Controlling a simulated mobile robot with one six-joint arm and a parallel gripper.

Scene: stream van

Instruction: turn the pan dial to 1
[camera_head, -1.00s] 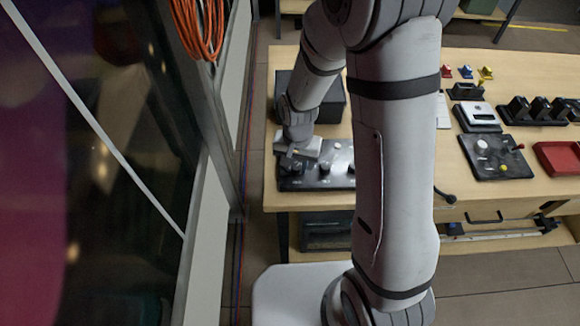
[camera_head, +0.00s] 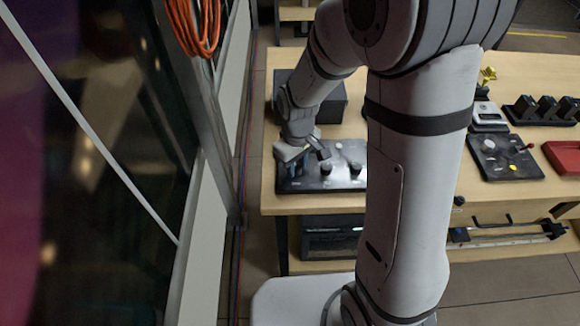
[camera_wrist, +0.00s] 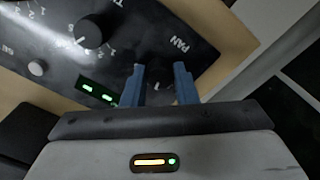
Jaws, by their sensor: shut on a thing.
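The black control panel (camera_head: 312,184) lies on the near left of the wooden table, below my gripper (camera_head: 297,168). In the wrist view, the white PAN lettering (camera_wrist: 180,47) is just beyond my blue fingertips (camera_wrist: 158,74). A printed 1 shows beside the left fingertip. My gripper is shut on the pan dial, which is dark and mostly hidden between the fingers, so its pointer cannot be read. A second black dial (camera_wrist: 92,32) with a white pointer, labelled with letters starting TI, stands to the upper left, apart from the fingers.
A small grey knob (camera_wrist: 37,67) and green lights share the panel. A black box (camera_head: 334,98) stands behind. Another black panel (camera_head: 503,168) and a red tray (camera_head: 564,155) are farther right. A glass wall (camera_head: 95,180) runs along the left.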

